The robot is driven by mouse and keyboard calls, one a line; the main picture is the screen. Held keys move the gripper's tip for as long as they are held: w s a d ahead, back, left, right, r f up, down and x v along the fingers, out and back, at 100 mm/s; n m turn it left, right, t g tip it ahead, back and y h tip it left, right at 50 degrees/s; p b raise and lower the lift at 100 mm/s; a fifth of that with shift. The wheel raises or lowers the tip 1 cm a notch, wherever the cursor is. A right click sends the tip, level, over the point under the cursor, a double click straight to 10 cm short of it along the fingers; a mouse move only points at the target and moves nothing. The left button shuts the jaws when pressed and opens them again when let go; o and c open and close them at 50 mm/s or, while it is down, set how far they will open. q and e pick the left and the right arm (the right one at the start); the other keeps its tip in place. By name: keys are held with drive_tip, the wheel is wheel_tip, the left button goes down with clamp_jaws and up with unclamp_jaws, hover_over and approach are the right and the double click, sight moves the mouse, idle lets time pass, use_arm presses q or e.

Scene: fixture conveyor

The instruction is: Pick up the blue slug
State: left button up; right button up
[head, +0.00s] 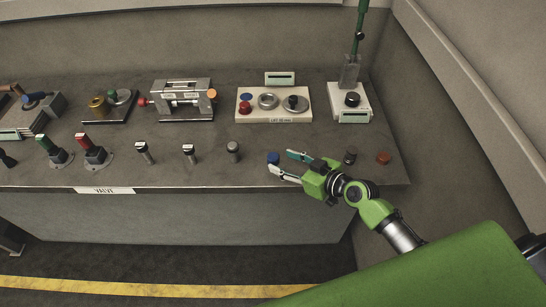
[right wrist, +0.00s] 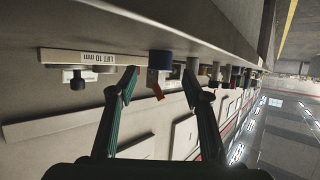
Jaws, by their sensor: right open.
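The blue slug (head: 273,157), a short blue cylinder, stands near the front edge of the grey bench (head: 215,172). My right gripper (head: 280,162) reaches in from the right with its two fingers open around the near side of the slug. In the right wrist view, a dark blue cylinder (right wrist: 160,58) shows between and beyond the open fingertips (right wrist: 160,80). I cannot tell whether a finger touches it. My left gripper is not in view.
A black knob (head: 349,158) and a red-brown slug (head: 383,157) stand to the right of the gripper. A grey post (head: 233,148) stands to the left. Behind is a pale fixture block (head: 285,116) with a blue disc and a red knob. A wall closes the right side.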

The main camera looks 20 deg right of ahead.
sight(276, 158)
drive_tip(key=shift+w+a+f, duration=0.1)
drive_tip(key=shift+w+a, duration=0.1)
drive_tip(key=shift+w, duration=0.2)
drive_tip(key=shift+p+x, duration=0.75)
drive_tip(key=shift+x, duration=1.6)
drive_tip(key=shift+s, duration=0.1)
drive_tip(key=c, duration=1.2)
